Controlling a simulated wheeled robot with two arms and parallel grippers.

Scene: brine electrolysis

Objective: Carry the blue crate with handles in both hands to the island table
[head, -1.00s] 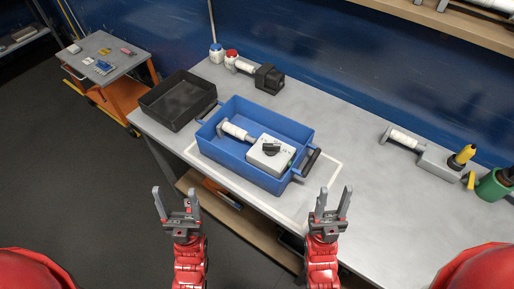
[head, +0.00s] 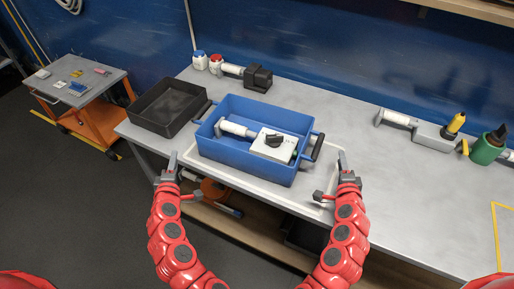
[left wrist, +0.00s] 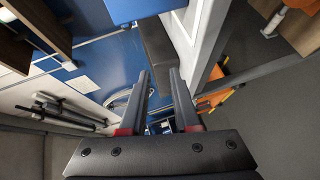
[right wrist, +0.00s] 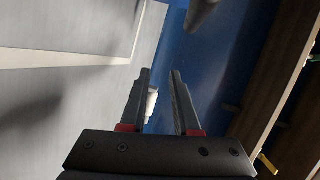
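The blue crate (head: 240,168) stands on the grey workbench inside a pale outline. It holds a light box with a black knob (head: 273,142) and a white cylinder with grey ends (head: 237,128). Its black right handle (head: 317,147) sticks out; the left handle (head: 204,109) is partly hidden by the black tray. My left gripper (head: 181,178) is open and empty at the bench's front edge, left of and in front of the crate, apart from it. My right gripper (head: 332,178) is open and empty, in front of and slightly right of the right handle. I cannot identify the island table.
A black tray (head: 166,122) sits close to the crate's left side. Bottles and a black device (head: 258,78) stand behind. A grey device (head: 430,135) and green container (head: 486,150) are at the right. An orange cart (head: 92,118) stands left; the floor between is clear.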

